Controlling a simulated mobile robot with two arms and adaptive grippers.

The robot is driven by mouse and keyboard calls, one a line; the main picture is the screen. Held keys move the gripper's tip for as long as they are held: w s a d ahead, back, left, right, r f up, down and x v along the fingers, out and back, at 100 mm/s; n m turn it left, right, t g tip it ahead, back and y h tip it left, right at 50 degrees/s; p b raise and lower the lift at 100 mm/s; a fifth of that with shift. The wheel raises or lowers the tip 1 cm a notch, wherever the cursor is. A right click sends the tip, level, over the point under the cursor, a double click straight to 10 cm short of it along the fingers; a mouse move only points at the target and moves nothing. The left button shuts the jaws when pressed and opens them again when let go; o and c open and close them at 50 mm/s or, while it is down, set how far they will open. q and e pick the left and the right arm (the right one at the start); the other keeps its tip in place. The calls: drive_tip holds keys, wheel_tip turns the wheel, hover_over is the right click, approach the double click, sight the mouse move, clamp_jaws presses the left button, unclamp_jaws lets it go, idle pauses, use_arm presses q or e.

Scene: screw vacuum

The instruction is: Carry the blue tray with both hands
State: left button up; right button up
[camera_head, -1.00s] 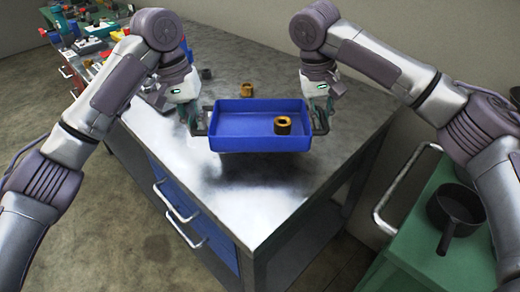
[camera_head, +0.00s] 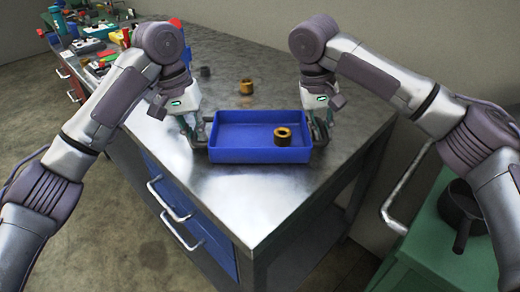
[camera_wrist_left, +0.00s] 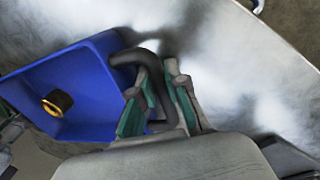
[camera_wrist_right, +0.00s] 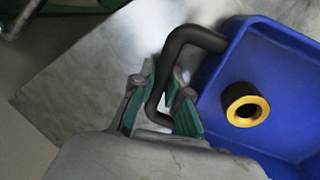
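The blue tray (camera_head: 236,155) is level over the near part of the metal table, with a dark handle at each end. I cannot tell whether it touches the tabletop. A brass-and-dark ring-shaped part (camera_head: 282,137) sits inside, right of centre. My left gripper (camera_head: 194,136) is shut on the tray's left handle (camera_wrist_left: 139,57), which passes between its green pads in the left wrist view. My right gripper (camera_head: 321,136) is shut on the right handle (camera_wrist_right: 187,37), likewise between its pads in the right wrist view. The fingertips are partly hidden in the head view.
The metal table (camera_head: 250,205) has bare room in front of the tray. Another brass part (camera_head: 246,87) stands behind it. Various items crowd the table at the far left. A green cart (camera_head: 430,235) with a dark pan (camera_head: 462,212) stands at the right.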

use_arm(q)
drive_tip(key=o, duration=0.4)
drive_tip(key=shift+r, duration=0.1)
drive_tip(key=shift+c, duration=0.2)
use_arm(e)
drive_tip(key=o, duration=0.4)
drive_tip(key=shift+r, duration=0.1)
drive_tip(key=shift+c, duration=0.2)
